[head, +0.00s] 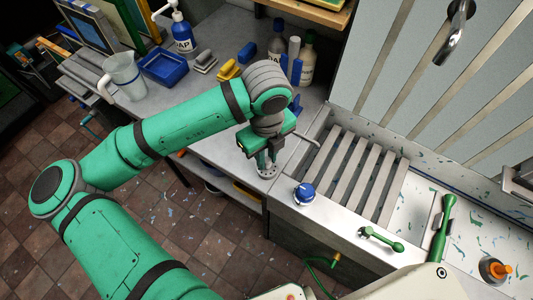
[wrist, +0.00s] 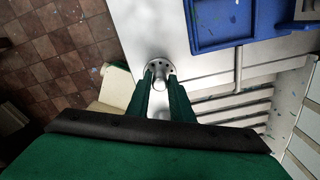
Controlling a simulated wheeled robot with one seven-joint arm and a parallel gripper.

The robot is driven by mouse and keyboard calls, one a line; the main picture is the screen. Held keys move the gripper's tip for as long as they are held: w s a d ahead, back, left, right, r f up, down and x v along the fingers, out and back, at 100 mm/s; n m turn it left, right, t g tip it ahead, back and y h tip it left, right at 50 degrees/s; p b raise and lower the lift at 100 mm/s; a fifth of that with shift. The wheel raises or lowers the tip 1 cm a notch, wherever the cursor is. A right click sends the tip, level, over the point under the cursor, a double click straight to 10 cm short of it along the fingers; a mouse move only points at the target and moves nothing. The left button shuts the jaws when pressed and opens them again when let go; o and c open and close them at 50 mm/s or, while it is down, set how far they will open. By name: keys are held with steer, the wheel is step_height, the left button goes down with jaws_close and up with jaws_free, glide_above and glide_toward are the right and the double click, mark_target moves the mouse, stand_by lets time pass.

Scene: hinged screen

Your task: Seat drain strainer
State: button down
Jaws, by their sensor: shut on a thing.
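The drain strainer is a small grey metal disc with holes and a central knob. It shows below my fingers in the head view (head: 267,173) and at the fingertips in the wrist view (wrist: 160,65). My gripper (head: 264,159) points down and is shut on the strainer's knob; its two green fingers also show in the wrist view (wrist: 160,85). The strainer is at the counter's front edge, left of the slatted sink (head: 345,185). I cannot tell whether it touches the counter. No drain opening is visible; the slats and my arm hide parts of the sink.
A blue-capped jar (head: 304,192) stands on the sink's front ledge, close right of my gripper. A thin grey rod (head: 304,140) juts beside the gripper. A blue tray (head: 163,67), jug (head: 123,76) and bottles (head: 304,62) stand behind. Green tools (head: 381,239) lie right.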

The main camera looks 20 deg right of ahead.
mark_target(267, 159)
steer(key=shift+f, duration=0.35)
steer(key=c, duration=1.5)
jaws_free()
steer(key=shift+r, duration=0.15)
step_height(267, 159, up, 11)
steer(key=shift+f, duration=0.2)
